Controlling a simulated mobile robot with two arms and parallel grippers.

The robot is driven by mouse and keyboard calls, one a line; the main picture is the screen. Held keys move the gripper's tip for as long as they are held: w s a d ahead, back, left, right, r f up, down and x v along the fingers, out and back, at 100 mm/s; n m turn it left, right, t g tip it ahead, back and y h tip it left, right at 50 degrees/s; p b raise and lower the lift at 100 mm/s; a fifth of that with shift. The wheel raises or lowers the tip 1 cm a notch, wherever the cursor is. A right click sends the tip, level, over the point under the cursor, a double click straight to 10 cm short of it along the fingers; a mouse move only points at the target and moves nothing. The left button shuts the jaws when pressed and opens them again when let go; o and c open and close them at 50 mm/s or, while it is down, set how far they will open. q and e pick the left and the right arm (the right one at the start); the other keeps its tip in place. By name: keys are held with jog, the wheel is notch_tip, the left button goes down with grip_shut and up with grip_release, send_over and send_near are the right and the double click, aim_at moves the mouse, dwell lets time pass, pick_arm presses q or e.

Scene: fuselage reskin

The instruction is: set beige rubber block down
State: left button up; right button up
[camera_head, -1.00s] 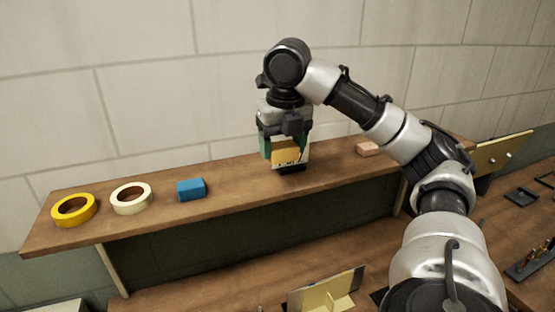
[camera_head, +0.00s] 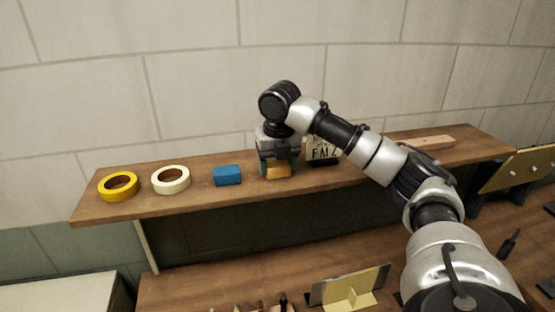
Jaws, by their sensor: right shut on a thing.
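The beige rubber block (camera_head: 279,172), which looks tan-orange here, is between the fingers of my right gripper (camera_head: 278,165). The gripper points down and is shut on the block, low over the wooden shelf (camera_head: 205,208). The fingers cover part of the block. I cannot tell whether its underside touches the shelf. My left gripper is not in view.
Left of the gripper on the shelf are a blue block (camera_head: 228,176), a white tape roll (camera_head: 171,180) and a yellow tape roll (camera_head: 118,186). Close on the right stands a lettered plate (camera_head: 324,152). A long pinkish block (camera_head: 425,142) lies farther right.

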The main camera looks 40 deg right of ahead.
aim_at(277, 163)
jog(key=o, duration=0.6)
jog(key=shift+o, duration=1.3)
jog(key=shift+r+b, duration=0.35)
jog(key=shift+r, duration=0.15)
notch_tip(277, 163, up, 3)
jog(key=shift+s+a+b, duration=0.1)
jog(key=shift+s+b, duration=0.05)
jog(key=shift+b, duration=0.45)
notch_tip(277, 163, up, 8)
jog(key=p, duration=0.1)
jog(key=shift+s+a+p, duration=0.2)
jog(key=shift+s+p, duration=0.2)
jog(key=shift+s, duration=0.05)
